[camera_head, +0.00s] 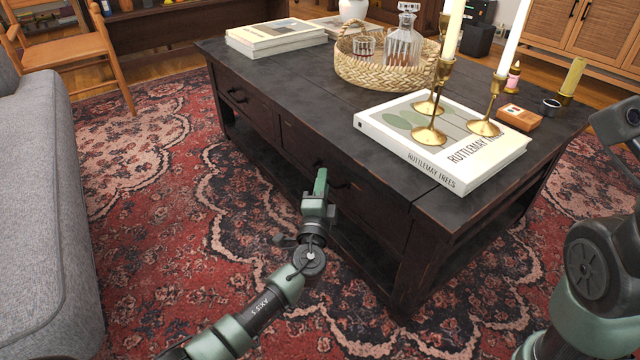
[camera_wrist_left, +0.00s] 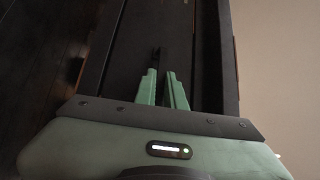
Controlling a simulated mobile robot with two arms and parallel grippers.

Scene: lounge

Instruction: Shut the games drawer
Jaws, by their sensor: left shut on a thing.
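The dark wooden coffee table (camera_head: 290,75) has two drawers along its long near side. My left gripper (camera_head: 321,182) is at the front of the nearer, right-hand drawer (camera_head: 298,141), by its dark handle (camera_head: 340,184). It is shut on the handle, though the fingers hide much of the grip. In the left wrist view the green fingers (camera_wrist_left: 162,85) are close together against a dark surface. That drawer looks close to flush; I cannot tell whether a small gap remains. The farther drawer (camera_head: 246,100) looks shut. The fingers of my right gripper are out of view.
On the tabletop are a large book (camera_head: 440,145) with brass candlesticks on it, a woven tray (camera_head: 385,75) with a decanter, and stacked books (camera_head: 275,40). A grey sofa (camera_head: 40,200) stands at left. The patterned rug (camera_head: 160,240) between is clear.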

